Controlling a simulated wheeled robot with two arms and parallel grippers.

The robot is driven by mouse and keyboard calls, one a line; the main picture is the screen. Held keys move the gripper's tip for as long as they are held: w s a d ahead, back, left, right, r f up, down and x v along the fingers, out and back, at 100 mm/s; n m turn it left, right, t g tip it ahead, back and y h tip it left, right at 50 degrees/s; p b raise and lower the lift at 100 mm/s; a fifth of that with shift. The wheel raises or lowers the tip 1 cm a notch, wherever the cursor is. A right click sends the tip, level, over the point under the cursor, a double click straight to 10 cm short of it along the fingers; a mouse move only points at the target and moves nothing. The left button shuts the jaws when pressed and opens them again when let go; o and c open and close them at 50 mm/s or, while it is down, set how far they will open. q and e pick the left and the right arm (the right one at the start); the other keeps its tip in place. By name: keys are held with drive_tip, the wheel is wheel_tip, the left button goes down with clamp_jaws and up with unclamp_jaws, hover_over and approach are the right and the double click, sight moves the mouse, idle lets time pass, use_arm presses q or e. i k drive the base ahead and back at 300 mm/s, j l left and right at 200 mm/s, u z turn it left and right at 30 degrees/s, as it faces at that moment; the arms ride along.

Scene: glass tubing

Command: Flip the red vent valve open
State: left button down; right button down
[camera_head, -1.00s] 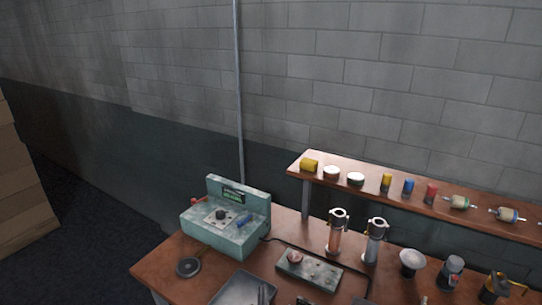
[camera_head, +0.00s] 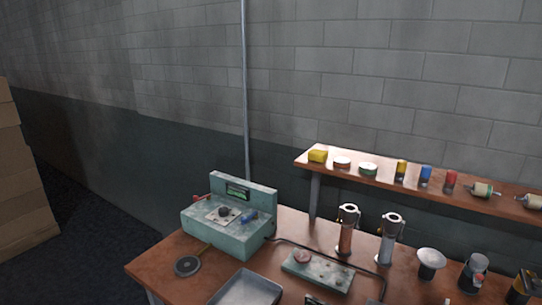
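A teal control box (camera_head: 222,226) stands at the back left of the wooden bench. It has a small green display (camera_head: 237,191), a dark round knob (camera_head: 224,211) on a pale plate and a blue lever (camera_head: 248,217). A small red handle (camera_head: 201,197), which looks like the vent valve, sticks out at the box's upper left side. It is too small to tell whether it is open or closed. Neither of my grippers shows in the head view.
A black round pad (camera_head: 187,266) lies left on the bench (camera_head: 150,266). A grey tray (camera_head: 245,289), a teal plate (camera_head: 318,271) and two upright clamp-topped cylinders (camera_head: 346,230) (camera_head: 388,240) stand further right. A shelf (camera_head: 375,175) behind carries several small items. A pale pipe (camera_head: 245,90) runs up the wall.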

sight(195, 198)
drive_tip(key=i+j, duration=0.15)
drive_tip(key=j, duration=0.25)
drive_tip(key=i+j, duration=0.2)
drive_tip(key=j, duration=0.2)
drive_tip(key=i+j, duration=0.15)
drive_tip(key=j, duration=0.25)
drive_tip(key=i+j, duration=0.15)
drive_tip(key=j, duration=0.25)
drive_tip(key=i+j+u, duration=0.1)
drive_tip(key=j, duration=0.3)
drive_tip(key=i+j, duration=0.25)
drive_tip(key=j, duration=0.15)
drive_tip(key=i+j, duration=0.15)
drive_tip(key=j, duration=0.25)
drive_tip(key=i+l, duration=0.25)
drive_tip(key=i, duration=0.25)
